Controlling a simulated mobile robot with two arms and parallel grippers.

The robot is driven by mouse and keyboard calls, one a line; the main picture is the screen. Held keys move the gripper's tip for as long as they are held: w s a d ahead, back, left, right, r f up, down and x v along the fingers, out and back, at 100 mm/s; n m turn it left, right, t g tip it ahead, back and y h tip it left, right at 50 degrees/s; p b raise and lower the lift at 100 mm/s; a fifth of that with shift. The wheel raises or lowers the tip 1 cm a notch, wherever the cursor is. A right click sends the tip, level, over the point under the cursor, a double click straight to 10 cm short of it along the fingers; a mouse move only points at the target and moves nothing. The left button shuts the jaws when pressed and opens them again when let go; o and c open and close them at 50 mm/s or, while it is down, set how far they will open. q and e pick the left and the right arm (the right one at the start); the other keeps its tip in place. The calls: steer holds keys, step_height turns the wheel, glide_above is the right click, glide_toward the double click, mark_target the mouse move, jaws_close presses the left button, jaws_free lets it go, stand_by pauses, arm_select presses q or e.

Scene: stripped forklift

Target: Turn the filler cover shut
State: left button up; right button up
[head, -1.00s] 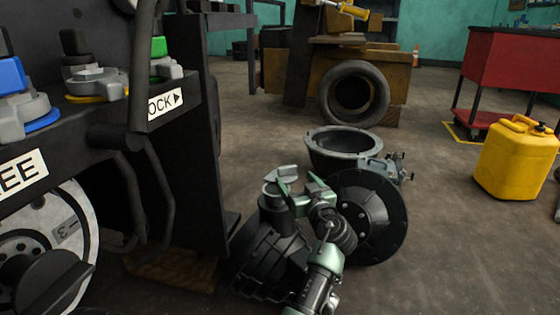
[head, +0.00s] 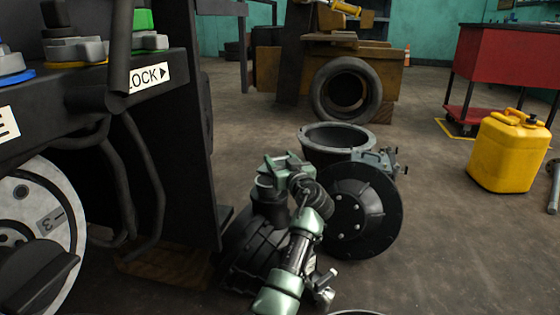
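The filler cover (head: 351,217) looks to be the round black disc with a ring of bolts. It stands steeply tilted on its edge, swung open in front of a round grey open-topped rim (head: 338,139). A hinge-like bracket (head: 378,161) sits at its upper right, by the rim. My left gripper (head: 284,165) is green and reaches up from the bottom of the head view. It is left of the cover and appears open, with nothing seen between its fingers. The arm passes in front of the cover's left edge. My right gripper is not in view.
A black housing with a neck (head: 245,250) lies behind my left arm. The dark forklift frame (head: 170,110) with its lock label stands at left. A tyre (head: 346,90) is behind, and a yellow jerrycan (head: 510,155) at right. Floor between cover and jerrycan is clear.

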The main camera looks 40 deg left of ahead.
arm_select(q)
jaws_close()
